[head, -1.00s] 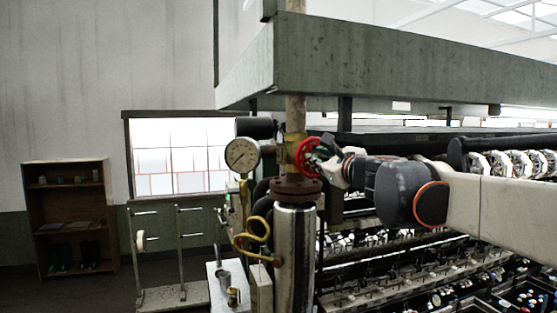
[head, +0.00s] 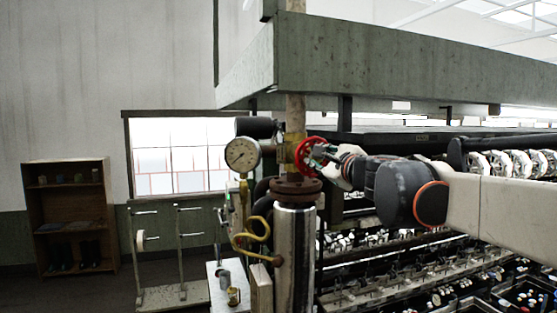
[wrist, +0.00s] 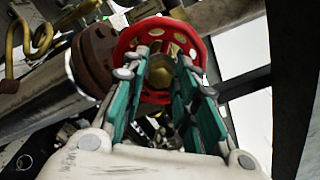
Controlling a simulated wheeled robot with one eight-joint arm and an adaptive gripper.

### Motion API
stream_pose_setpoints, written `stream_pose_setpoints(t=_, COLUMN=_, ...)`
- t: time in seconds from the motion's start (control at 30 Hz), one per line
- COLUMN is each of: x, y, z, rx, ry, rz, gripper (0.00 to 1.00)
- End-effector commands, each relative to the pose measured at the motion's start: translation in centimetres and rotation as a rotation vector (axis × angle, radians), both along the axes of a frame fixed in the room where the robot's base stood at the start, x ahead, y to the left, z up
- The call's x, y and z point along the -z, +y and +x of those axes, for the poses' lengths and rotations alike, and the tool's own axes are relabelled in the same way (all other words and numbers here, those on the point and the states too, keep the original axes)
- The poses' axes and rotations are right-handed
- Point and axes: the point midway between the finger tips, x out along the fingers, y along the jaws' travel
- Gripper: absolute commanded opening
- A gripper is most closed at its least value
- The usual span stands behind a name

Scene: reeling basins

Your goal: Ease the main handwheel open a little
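The main handwheel is a red spoked wheel (head: 307,150) on the brass valve body of the upright pipe. In the wrist view the red wheel (wrist: 197,42) fills the top middle, with a brass-coloured centre. My gripper (head: 325,154) reaches it from the right. In the wrist view my gripper (wrist: 163,58) has its two green-padded fingers spread, with a visible gap between them. The fingertips overlap the wheel's face and appear to be at or within its rim. Whether they touch it I cannot tell. Part of the wheel is hidden behind the fingers.
A pressure gauge (head: 242,154) and a coiled brass tube (head: 252,238) stand just left of the pipe. A rusty flange (head: 296,189) sits below the valve. A large green beam (head: 400,77) runs overhead. Reeling machinery (head: 430,270) fills the lower right.

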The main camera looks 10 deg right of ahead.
Motion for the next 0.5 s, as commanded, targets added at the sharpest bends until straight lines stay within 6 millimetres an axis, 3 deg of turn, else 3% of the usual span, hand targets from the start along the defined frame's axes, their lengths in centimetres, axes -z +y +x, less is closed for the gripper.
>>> stream_pose_setpoints(t=0.03, x=0.00, y=0.00, z=0.00, rx=0.000, ry=0.000, rz=0.000, gripper=0.07)
stream_pose_setpoints(t=0.07, x=0.00, y=0.00, z=0.00, rx=0.000, ry=0.000, rz=0.000, gripper=0.00)
stream_pose_setpoints(t=0.27, x=0.01, y=0.01, z=0.00, rx=0.000, ry=-0.002, rz=-0.012, gripper=0.00)
stream_pose_setpoints(t=0.5, x=0.01, y=0.01, z=0.00, rx=0.000, ry=-0.052, rz=-0.263, gripper=0.00)
